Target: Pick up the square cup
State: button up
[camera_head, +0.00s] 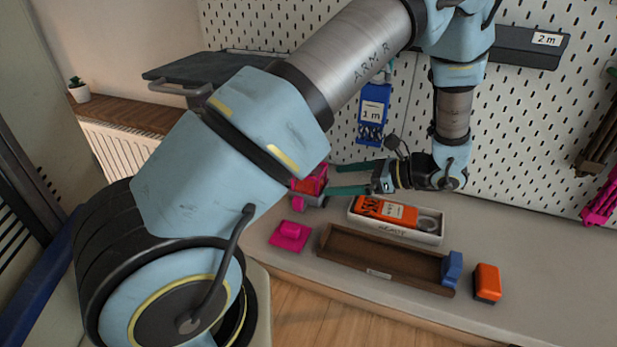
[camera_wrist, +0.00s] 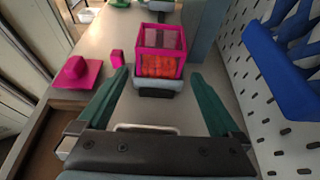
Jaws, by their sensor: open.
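A square, open-topped magenta cup (camera_wrist: 160,37) with see-through walls and orange contents stands ahead of my gripper in the wrist view. It appears to rest on a small grey-blue base (camera_wrist: 158,83). In the head view the cup (camera_head: 313,183) is partly hidden behind my arm. My gripper (camera_wrist: 159,76) is open, its teal fingers pointing at the cup, one to each side of its line. In the head view my gripper (camera_head: 331,179) reaches left above the bench, with the fingertips close to the cup. I cannot tell whether they touch it.
A magenta hat-shaped piece (camera_head: 290,235) lies on the bench, left of a brown tray (camera_head: 375,257) and a white box (camera_head: 410,233) with an orange packet. A blue block (camera_head: 453,268) and orange block (camera_head: 487,283) sit right. The pegboard (camera_head: 540,110) with a hanging blue packet (camera_head: 373,108) stands behind.

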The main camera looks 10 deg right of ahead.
aim_at(323, 172)
jog(key=w+a, duration=0.1)
jog(key=w+a+p, duration=0.1)
jog(key=a, duration=0.1)
jog(key=w+a, duration=0.1)
jog(key=a, duration=0.1)
jog(key=shift+a, duration=0.25)
jog(key=shift+p+x, duration=0.8)
jog(key=shift+x, duration=1.75)
jog(key=c, duration=1.2)
